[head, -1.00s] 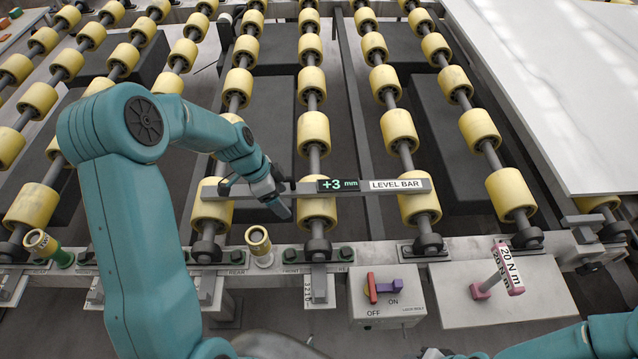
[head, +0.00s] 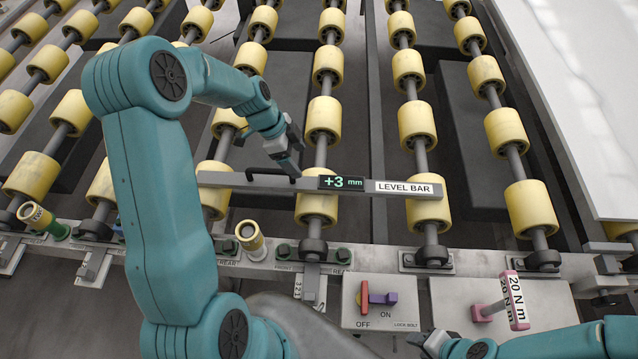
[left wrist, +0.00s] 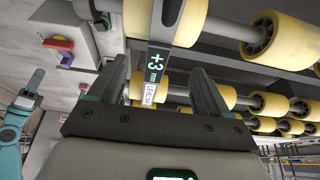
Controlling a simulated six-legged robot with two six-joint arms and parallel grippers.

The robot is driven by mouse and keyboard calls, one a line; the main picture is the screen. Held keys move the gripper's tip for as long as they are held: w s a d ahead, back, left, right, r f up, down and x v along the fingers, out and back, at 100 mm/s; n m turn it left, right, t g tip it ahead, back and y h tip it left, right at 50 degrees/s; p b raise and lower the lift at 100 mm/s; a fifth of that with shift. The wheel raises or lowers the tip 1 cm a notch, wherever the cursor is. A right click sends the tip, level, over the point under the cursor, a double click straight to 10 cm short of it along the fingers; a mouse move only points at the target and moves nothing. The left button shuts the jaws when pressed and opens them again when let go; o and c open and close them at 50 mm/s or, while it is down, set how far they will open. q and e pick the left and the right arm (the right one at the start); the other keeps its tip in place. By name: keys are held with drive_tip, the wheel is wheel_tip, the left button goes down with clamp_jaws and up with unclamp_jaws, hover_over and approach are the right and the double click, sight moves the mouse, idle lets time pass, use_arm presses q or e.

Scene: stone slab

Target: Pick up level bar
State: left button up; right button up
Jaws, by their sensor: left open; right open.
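The level bar (head: 293,183) is a long grey bar with a green "+3 mm" display, a white "LEVEL BAR" label and a dark handle near its left end. It lies across several yellow rollers. My left gripper (head: 285,150) is open just above and behind the bar's left half, apparently not holding it. In the left wrist view the bar (left wrist: 154,70) shows between and beyond the open fingers of my left gripper (left wrist: 160,85). My right gripper (head: 428,340) is at the bottom edge, away from the bar; its fingers are small there.
A lock-bolt box with a red and purple switch (head: 375,297) stands in front of the rollers. A pink-ended "20 N m" tool (head: 500,307) rests on a grey box to its right. A large white slab (head: 590,100) lies at the right.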

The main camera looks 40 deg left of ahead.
use_arm(q)
drive_tip(key=b, duration=0.1)
hover_over(316, 183)
drive_tip(key=s+a, duration=0.2)
drive_tip(key=a, duration=0.1)
drive_tip(key=f, duration=0.6)
drive_tip(key=shift+w+d+f, duration=0.1)
drive_tip(key=shift+w+d, duration=0.1)
drive_tip(key=shift+w, duration=0.05)
drive_tip(key=shift+d+f, duration=0.1)
drive_tip(key=shift+d, duration=0.1)
drive_tip(key=x, duration=0.5)
drive_tip(key=shift+w, duration=0.2)
drive_tip(key=shift+s+d, duration=0.1)
drive_tip(key=shift+s, duration=0.1)
drive_tip(key=shift+w, duration=0.1)
drive_tip(key=c, duration=1.3)
clamp_jaws()
drive_tip(key=shift+r, duration=0.2)
